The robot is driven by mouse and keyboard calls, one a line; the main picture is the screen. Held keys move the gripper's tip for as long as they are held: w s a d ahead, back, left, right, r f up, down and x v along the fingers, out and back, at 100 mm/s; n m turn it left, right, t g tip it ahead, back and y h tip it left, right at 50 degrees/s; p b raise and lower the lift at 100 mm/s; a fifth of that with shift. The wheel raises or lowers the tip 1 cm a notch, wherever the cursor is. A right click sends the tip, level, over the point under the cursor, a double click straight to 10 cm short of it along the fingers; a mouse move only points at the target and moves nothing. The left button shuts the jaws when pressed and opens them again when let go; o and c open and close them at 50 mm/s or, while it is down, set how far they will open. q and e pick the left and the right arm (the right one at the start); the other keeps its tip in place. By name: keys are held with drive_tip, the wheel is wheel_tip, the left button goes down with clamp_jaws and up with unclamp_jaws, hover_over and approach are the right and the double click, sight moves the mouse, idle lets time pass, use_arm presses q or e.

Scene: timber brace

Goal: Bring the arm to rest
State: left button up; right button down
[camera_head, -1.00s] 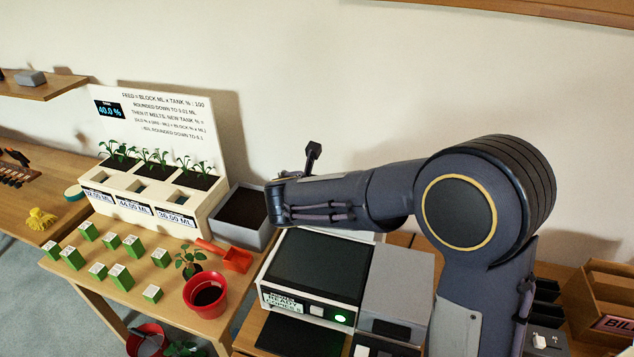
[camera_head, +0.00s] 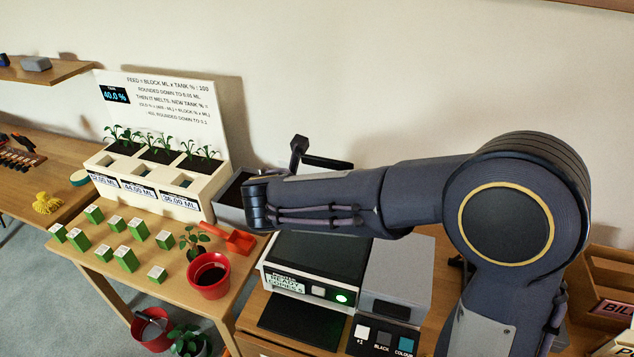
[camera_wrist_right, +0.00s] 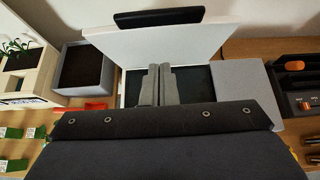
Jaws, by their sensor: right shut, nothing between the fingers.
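My right arm (camera_head: 410,200) reaches in from the right of the head view, with its forearm nearly level above the white and grey machine. Its wrist end (camera_head: 258,203) is at the left, in front of the dark-filled grey bin. In the right wrist view my right gripper (camera_wrist_right: 161,72) has its two grey fingers together with nothing between them. They show in front of the machine's dark panel and raised white lid (camera_wrist_right: 165,45). The fingers cannot be made out clearly in the head view. My left gripper is not in view.
The machine (camera_head: 318,262) has a lit green button. Left of it are a red pot (camera_head: 208,275), an orange-red scoop (camera_head: 240,241), several green blocks (camera_head: 126,258) and a planter (camera_head: 180,190). The grey bin (camera_wrist_right: 84,70) is close by. A wooden box (camera_head: 605,290) stands at right.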

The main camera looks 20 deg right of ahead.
drive_tip(key=v, duration=0.5)
drive_tip(key=s+d+f+m+g+y, duration=0.4)
drive_tip(key=s+d+f+m+g, duration=0.15)
drive_tip(key=s+d+m, duration=0.65)
drive_tip(key=s+a+f+m+t+y, duration=0.1)
drive_tip(key=s+m+y, duration=0.5)
drive_tip(key=s+m, duration=0.8)
drive_tip(key=a+f+m, duration=0.1)
drive_tip(key=a+m, duration=0.1)
drive_tip(key=m, duration=0.3)
drive_tip(key=shift+f, duration=0.2)
drive_tip(key=shift+s+a+t, duration=0.1)
drive_tip(key=shift+t, duration=0.25)
